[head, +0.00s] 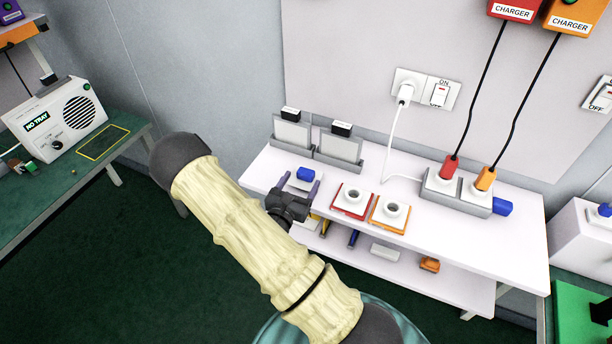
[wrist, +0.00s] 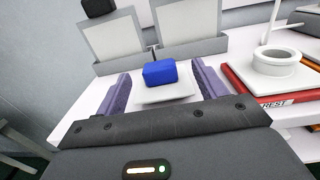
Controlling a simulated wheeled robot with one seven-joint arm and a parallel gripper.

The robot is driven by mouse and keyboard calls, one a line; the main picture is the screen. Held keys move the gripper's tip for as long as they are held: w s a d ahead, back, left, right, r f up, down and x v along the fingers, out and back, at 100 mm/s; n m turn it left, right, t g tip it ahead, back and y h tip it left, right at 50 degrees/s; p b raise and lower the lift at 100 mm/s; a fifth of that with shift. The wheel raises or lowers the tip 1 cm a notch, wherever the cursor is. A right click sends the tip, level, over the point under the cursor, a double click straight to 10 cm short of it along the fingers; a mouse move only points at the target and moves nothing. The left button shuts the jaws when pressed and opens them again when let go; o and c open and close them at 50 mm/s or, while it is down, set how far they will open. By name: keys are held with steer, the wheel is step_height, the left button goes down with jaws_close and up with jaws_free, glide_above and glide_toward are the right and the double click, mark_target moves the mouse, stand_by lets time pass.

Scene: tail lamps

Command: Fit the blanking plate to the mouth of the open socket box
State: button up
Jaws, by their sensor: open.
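A white plate with a blue block-shaped grip (head: 305,174) lies flat at the left end of the white bench; I take it as the blanking plate. In the wrist view the blue grip (wrist: 160,72) stands on the white plate (wrist: 165,96). My gripper (head: 299,186) is open, and its two purple fingers lie to the left and right of the blue grip, with a gap on both sides. The fingers also show in the wrist view (wrist: 161,88). I cannot pick out an open socket box for certain in either view.
Two pale panels with black tops (head: 292,133) stand in grey holders behind the plate. Red (head: 352,202) and orange (head: 389,212) bases with white rings lie to the right. A grey socket strip (head: 455,195) holds charger plugs. A lower shelf (head: 400,268) carries small items.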

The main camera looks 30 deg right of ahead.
mark_target(303, 175)
steer(key=shift+w+d, duration=0.1)
steer(key=p+x, duration=0.1)
steer(key=x, duration=0.4)
steer(key=shift+w+f, duration=0.15)
steer(key=shift+w, duration=0.05)
stand_by(0.5)
steer(key=c, duration=1.1)
